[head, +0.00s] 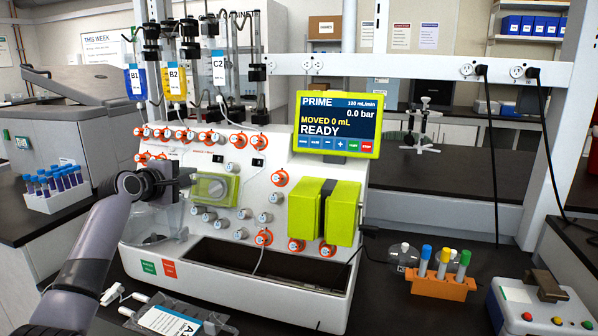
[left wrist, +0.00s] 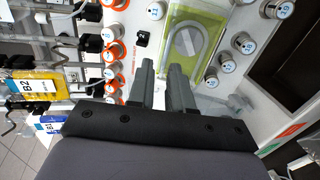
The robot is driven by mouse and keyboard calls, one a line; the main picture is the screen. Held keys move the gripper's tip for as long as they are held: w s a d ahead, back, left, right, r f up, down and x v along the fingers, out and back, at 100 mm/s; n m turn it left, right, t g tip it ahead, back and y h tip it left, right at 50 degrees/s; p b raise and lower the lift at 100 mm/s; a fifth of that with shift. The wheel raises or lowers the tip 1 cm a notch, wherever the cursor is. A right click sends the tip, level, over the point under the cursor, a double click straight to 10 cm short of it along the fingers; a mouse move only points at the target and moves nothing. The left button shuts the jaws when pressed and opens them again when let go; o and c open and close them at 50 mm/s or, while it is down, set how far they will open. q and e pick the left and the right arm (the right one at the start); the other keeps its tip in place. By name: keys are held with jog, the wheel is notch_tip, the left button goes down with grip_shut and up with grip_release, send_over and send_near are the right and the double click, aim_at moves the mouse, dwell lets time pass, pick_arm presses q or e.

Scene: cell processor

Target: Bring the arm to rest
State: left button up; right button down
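My left arm comes in from the left, and its gripper (head: 187,176) is in front of the white cell processor (head: 275,190), beside the lime-green pump cover (head: 217,190). In the left wrist view the two dark fingers (left wrist: 163,72) stand apart with a narrow gap and nothing between them. The same pump cover (left wrist: 190,45) lies just beyond the fingertips. I cannot tell whether a finger touches the machine. My right gripper is not in view.
The screen (head: 338,125) reads READY. Bags B1 (head: 136,82), B2 (head: 175,84) and C2 (head: 219,72) hang above the machine. A blue-capped tube rack (head: 55,195) stands left. An orange tube rack (head: 440,285) and a button box (head: 540,310) stand right. A bag (head: 170,318) lies in front.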

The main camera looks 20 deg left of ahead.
pick_arm(q)
jog(key=s+d+f+m+g, duration=0.3)
jog(key=s+d+f+m, duration=0.2)
jog(key=s+d+f, duration=0.5)
jog(key=s+d+f+m+g, duration=0.3)
jog(key=s+d+f+m, duration=0.25)
jog(key=f, duration=0.85)
jog(key=s+d+f+m+g, duration=0.2)
jog(key=s+m, duration=0.1)
jog(key=s, duration=0.7)
jog(key=s+d+f+m+g, duration=0.2)
jog(key=s+d+m, duration=0.1)
jog(key=s, duration=0.8)
jog(key=s+d+f+m+g, duration=0.2)
jog(key=s+m, duration=0.1)
jog(key=s, duration=0.7)
jog(key=w+d+f+t+h, duration=0.1)
jog(key=w+d+f+t, duration=0.1)
jog(key=w+f+t, duration=0.4)
notch_tip(320, 180, down, 3)
jog(key=shift+d+r+t, duration=0.2)
jog(key=shift+d+t, duration=0.15)
jog(key=shift+t, duration=0.25)
